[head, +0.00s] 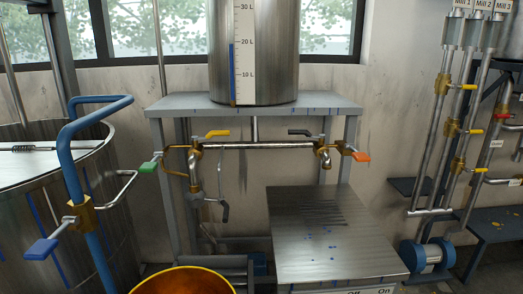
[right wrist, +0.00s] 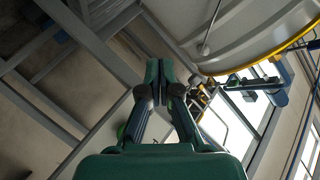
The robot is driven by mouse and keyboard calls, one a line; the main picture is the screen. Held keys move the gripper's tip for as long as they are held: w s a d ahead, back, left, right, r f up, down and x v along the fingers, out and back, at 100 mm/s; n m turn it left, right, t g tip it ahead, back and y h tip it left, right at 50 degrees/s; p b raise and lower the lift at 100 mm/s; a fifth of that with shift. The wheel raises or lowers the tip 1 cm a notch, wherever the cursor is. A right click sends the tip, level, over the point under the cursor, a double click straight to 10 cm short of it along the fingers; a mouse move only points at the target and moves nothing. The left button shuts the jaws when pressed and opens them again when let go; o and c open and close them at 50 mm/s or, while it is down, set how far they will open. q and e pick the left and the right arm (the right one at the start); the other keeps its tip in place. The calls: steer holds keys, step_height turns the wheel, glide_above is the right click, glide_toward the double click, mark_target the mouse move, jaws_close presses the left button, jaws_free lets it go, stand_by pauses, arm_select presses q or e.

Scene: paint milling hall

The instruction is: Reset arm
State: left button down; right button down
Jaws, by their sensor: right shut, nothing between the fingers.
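My right gripper (right wrist: 158,72) shows in the right wrist view, dark green, with its two fingers together and nothing between them. It points up towards the ceiling side of the hall, apart from anything around it. Neither gripper shows in the head view, and my left gripper is in no view.
In the head view a steel tank with a litre scale (head: 253,50) stands on a grey stand (head: 175,104) with valves below. A steel plate (head: 330,235) is in front. A blue pipe (head: 72,160) and vat are left; mill pipes (head: 450,120) are right. Grey beams (right wrist: 75,60) cross the wrist view.

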steer(key=s+f+m+g+h, duration=0.2)
steer(key=s+f+g+h, duration=0.3)
steer(key=f, duration=0.6)
steer(key=s+d+f+m+g+h, duration=0.1)
steer(key=s+d+f+g, duration=0.1)
steer(key=s, duration=0.4)
steer(key=s+d+f+g+h, duration=0.1)
steer(key=s+d+f+g, duration=0.15)
steer(key=s, duration=0.35)
step_height(320, 180, up, 14)
steer(key=p, duration=1.3)
steer(key=shift+w+a+p, duration=0.35)
steer(key=shift+w+a, duration=0.05)
steer(key=shift+w, duration=0.05)
steer(key=shift+f+t, duration=0.15)
steer(key=shift+t, duration=0.1)
stand_by(0.8)
